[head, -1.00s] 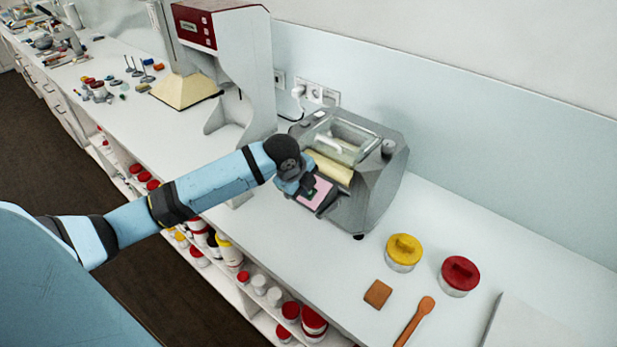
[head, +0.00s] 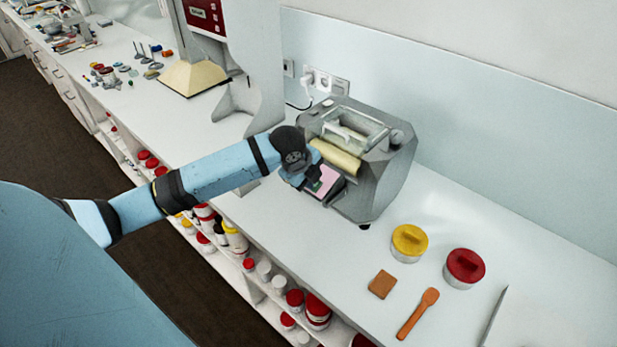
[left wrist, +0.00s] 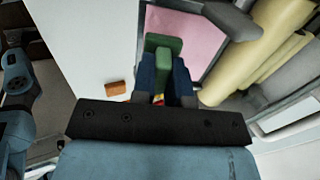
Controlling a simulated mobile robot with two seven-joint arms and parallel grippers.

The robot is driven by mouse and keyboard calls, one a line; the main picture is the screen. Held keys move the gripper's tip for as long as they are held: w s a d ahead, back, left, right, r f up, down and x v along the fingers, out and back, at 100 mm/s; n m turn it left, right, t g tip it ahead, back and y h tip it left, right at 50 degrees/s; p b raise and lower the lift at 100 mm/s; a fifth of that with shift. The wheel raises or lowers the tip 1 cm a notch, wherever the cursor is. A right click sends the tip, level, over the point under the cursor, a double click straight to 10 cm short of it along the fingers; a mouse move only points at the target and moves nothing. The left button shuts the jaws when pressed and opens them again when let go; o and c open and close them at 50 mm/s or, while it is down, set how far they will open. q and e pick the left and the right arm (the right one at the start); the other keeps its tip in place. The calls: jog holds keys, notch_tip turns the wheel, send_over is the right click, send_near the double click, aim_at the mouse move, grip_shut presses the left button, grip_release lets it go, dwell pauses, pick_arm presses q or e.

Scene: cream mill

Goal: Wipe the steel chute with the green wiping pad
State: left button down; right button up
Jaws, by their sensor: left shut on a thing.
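The roller mill (head: 385,170) stands on the bench with pale yellow rollers. The steel chute at its front carries a flat pink layer (head: 328,179) that covers most of the visible face; a grey rim (left wrist: 219,58) shows beside it in the left wrist view. My left gripper (head: 312,180) is at the chute. In the left wrist view its blue fingers (left wrist: 164,78) are shut on the green wiping pad (left wrist: 163,46). The pad lies over the near part of the pink face; I cannot tell whether it touches.
A yellow-lidded jar (head: 409,242), a red-lidded jar (head: 463,268), an orange-brown block (head: 382,284) and a wooden spoon (head: 418,314) lie to the right of the mill. A tall grey machine (head: 248,75) stands to its left. Shelves with several jars are below.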

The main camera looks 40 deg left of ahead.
aim_at(324, 173)
pick_arm(q)
jog(key=shift+w+f, duration=0.15)
jog(key=shift+f, duration=0.15)
jog(key=shift+w+d+r, duration=0.1)
jog(key=shift+w+r, duration=0.25)
jog(key=shift+w, duration=0.3)
jog(key=shift+w+r, duration=0.3)
jog(key=shift+w, duration=0.35)
jog(key=shift+w+d+r, duration=0.1)
jog(key=shift+w+r, duration=0.25)
jog(key=shift+w, duration=0.3)
jog(key=shift+s+a+f, duration=0.1)
jog(key=shift+s+f, duration=0.25)
jog(key=shift+s, duration=0.3)
jog(key=shift+s+a+f, duration=0.1)
jog(key=shift+s+f, duration=0.2)
jog(key=shift+s, duration=0.35)
jog(key=shift+s+f, duration=0.35)
jog(key=shift+s, duration=0.3)
jog(key=shift+w+d+r, duration=0.1)
jog(key=shift+w+r, duration=0.15)
jog(key=shift+w, duration=0.4)
jog(key=shift+w+r, duration=0.3)
jog(key=shift+w, duration=0.35)
jog(key=shift+w+d+r, duration=0.1)
jog(key=shift+w+r, duration=0.15)
jog(key=shift+w, duration=0.4)
